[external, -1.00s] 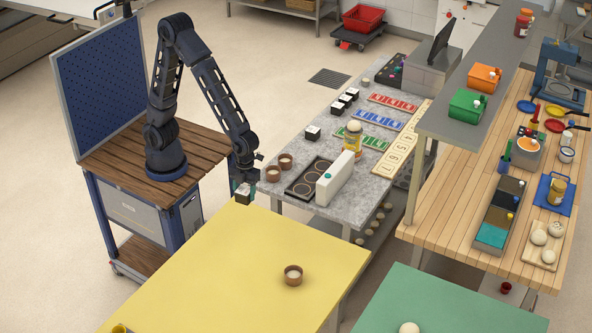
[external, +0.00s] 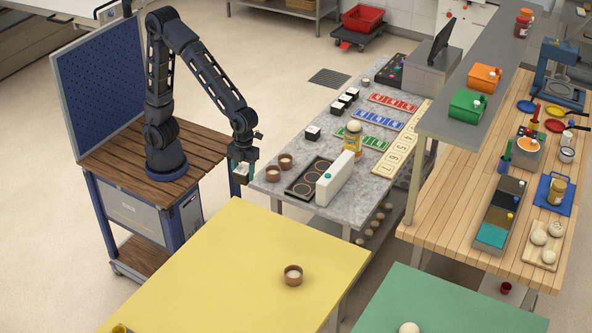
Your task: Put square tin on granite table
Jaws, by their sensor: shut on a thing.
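My gripper (external: 243,168) is shut on a small square tin (external: 242,176), largely hidden between the fingers. They are in the air by the near left corner of the granite table (external: 318,152), beside the wooden top of my stand. The granite table is a long grey speckled counter. Similar small tins, black with white tops, stand on it: one (external: 312,132) is near the left edge and several (external: 345,100) stand farther back.
On the granite table, brown round bowls (external: 285,160), a dark tray with rings (external: 307,180), a white upright box (external: 335,178) and a yellow jar (external: 353,138) stand near the front.

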